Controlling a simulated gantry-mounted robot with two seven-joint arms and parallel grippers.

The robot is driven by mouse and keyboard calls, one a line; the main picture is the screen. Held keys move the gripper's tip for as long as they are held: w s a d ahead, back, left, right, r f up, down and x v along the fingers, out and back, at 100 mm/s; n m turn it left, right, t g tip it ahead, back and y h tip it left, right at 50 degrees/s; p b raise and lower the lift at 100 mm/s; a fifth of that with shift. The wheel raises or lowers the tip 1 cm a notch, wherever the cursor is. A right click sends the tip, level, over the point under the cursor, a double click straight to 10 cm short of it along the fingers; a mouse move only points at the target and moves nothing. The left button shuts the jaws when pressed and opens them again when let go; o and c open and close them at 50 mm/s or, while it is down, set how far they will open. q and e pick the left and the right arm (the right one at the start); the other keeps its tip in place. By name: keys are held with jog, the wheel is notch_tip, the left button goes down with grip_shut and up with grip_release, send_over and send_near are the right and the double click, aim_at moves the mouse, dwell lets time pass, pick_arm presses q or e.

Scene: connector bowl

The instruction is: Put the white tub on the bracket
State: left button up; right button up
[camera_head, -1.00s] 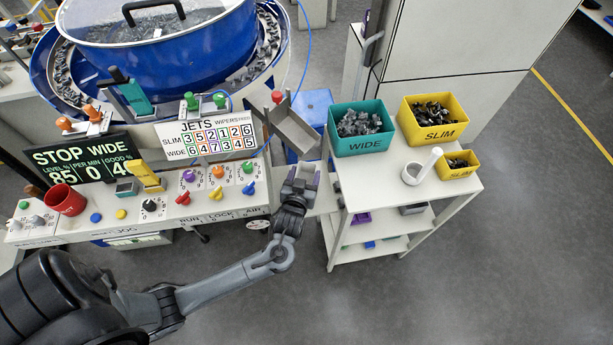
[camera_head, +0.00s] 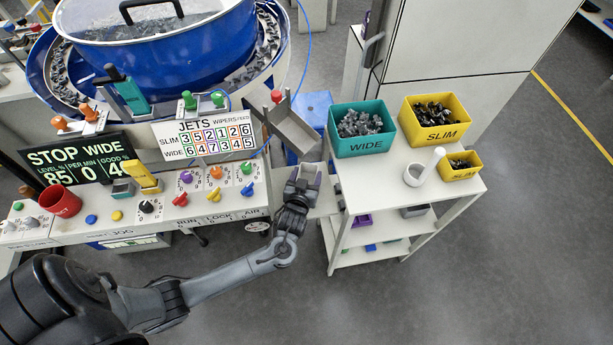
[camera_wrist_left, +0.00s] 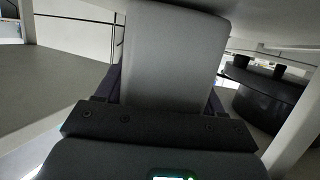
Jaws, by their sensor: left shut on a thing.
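My left gripper (camera_head: 304,180) is at the right end of the machine's panel, below the grey metal chute (camera_head: 295,128). It is shut on a pale, smooth-sided thing, which I take to be the white tub; this fills the middle of the left wrist view (camera_wrist_left: 172,55) between the two purple-edged fingers. In the head view the gripper hides most of it. A pale flat ledge (camera_head: 322,207) shows beside and below the gripper; it may be the bracket. I cannot tell whether the tub touches it. My right gripper is not in view.
A white cart (camera_head: 400,210) stands close on the right, with a green WIDE bin (camera_head: 361,143), a yellow SLIM bin (camera_head: 435,132), a small yellow bin (camera_head: 461,172) and a white scoop (camera_head: 416,174). A blue box (camera_head: 312,105) stands behind the chute. A red cup (camera_head: 64,202) is on the panel.

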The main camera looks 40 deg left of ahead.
pick_arm(q)
jog(key=shift+f, duration=0.15)
jog(key=o, duration=1.1)
jog(key=shift+c, duration=0.2)
